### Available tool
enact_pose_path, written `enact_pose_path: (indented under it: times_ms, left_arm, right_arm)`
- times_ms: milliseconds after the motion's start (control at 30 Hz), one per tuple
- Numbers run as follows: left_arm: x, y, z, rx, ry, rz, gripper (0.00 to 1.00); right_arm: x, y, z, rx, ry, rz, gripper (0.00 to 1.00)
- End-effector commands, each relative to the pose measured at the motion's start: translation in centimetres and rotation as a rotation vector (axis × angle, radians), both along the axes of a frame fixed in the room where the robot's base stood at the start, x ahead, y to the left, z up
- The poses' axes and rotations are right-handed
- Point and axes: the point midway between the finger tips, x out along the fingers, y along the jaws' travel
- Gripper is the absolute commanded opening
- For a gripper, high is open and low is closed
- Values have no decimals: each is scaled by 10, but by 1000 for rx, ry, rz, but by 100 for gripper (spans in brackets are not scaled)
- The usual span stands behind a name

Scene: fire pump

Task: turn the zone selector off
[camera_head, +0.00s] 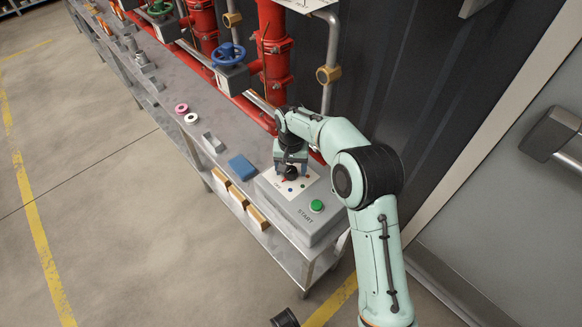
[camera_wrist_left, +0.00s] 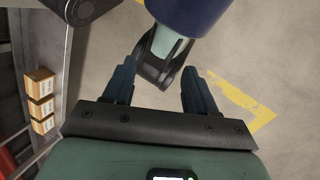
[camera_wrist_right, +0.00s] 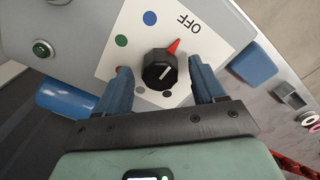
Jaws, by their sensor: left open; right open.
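The zone selector is a black round knob (camera_wrist_right: 160,70) with a red pointer, on a white label plate (camera_wrist_right: 128,28) of the grey control box (camera_head: 325,215). In the right wrist view the red pointer points toward the OFF lettering (camera_wrist_right: 187,21); red, green and blue dots are also on the plate. My right gripper (camera_head: 291,170) is over the plate, its open fingers on either side of the knob; whether they touch it I cannot tell. My left gripper (camera_wrist_left: 160,72) is open and empty above the floor, away from the box.
A green START button (camera_head: 316,206) is on the same box. A blue block (camera_head: 241,167), a grey holder (camera_head: 212,143) and pink and white rings (camera_head: 182,109) lie along the bench. Red pipes with a blue handwheel (camera_head: 228,54) stand behind. The floor at left is clear.

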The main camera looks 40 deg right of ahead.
Motion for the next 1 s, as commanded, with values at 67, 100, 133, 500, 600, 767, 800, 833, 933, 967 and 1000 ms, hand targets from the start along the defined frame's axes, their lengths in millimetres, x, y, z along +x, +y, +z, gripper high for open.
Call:
enact_pose_path:
  times_ms: [67,100,133,500,600,767,800,833,933,967,1000]
  left_arm:
    - [0,0,0,0,0,0,57]
    - [0,0,1,0,0,0,57]
    - [0,0,1,0,1,0,57]
    - [-5,0,14,-3,19,-4,57]
    - [-7,0,17,-4,24,-5,57]
    - [-9,0,21,-4,31,-7,57]
    - [-9,0,22,-5,32,-7,57]
    - [-9,0,22,-5,33,-7,57]
    - [-10,0,22,-5,35,-8,57]
    - [-10,0,22,-5,35,-8,57]
    - [-10,0,22,-5,35,-7,57]
  right_arm:
    - [0,0,1,0,0,1,69]
    - [0,0,3,0,-1,1,69]
    - [0,0,6,0,-1,1,69]
    - [1,0,80,-1,-6,0,69]
    - [1,0,101,-1,-4,1,69]
    - [1,0,124,-1,-3,0,69]
    - [0,0,127,-1,-2,0,69]
    - [0,0,130,-1,-2,0,69]
    - [0,0,133,-1,-1,0,69]
    - [0,0,134,0,0,0,69]
    - [0,0,134,0,0,0,69]
